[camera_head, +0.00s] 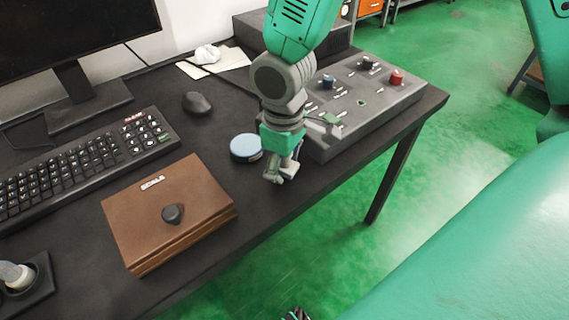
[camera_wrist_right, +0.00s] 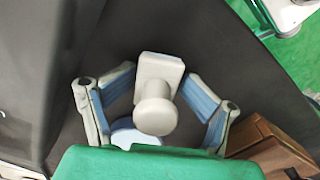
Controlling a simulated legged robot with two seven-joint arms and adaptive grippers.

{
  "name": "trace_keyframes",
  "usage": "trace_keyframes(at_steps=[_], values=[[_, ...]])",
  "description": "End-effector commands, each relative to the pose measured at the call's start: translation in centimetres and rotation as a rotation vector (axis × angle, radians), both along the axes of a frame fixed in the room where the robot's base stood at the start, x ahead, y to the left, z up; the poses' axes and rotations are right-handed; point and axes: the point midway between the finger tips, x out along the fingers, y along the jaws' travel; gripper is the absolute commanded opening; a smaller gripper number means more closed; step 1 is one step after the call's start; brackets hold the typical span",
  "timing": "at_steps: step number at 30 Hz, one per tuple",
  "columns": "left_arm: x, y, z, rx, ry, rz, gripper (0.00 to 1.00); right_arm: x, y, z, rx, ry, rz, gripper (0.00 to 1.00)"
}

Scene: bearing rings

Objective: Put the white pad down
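My right gripper (camera_head: 281,172) reaches down over the front part of the dark desk, beside the round blue-topped tin. In the wrist view its two blue-lined fingers (camera_wrist_right: 160,88) close from both sides on the white pad (camera_wrist_right: 154,112), a pale block with a round knob facing the camera. In the head view the pad is small and mostly hidden by the fingers. I cannot tell whether it touches the desk.
The blue-topped tin (camera_head: 245,147) is just left of the gripper. A brown case (camera_head: 190,197) with a dark knob lies nearer, a grey control box (camera_head: 365,103) stands to the right. Keyboard (camera_head: 90,160) and mouse (camera_head: 196,103) are left. The desk's front edge is close.

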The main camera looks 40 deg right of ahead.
Motion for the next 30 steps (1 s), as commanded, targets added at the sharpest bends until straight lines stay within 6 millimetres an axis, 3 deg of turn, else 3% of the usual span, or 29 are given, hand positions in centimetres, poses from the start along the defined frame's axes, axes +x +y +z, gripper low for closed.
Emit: trace_keyframes(at_steps=[11, 16, 30], values=[[0.0, 0.0, 0.0, 0.0, 0.0, 0.0, 0.26, 0.2, 0.1, 0.2, 0.001, -0.007, 0.001, 0.5], [0.0, 0.0, 0.1, 0.0, 0.0, 0.0, 0.26, 0.2, 0.0, 1.3, 0.001, -0.008, 0.0, 0.5], [0.0, 0.0, 6.7, 0.0, 0.0, 0.0, 0.26, 0.8, -0.1, 6.9, -0.001, -0.006, -0.003, 0.5]])
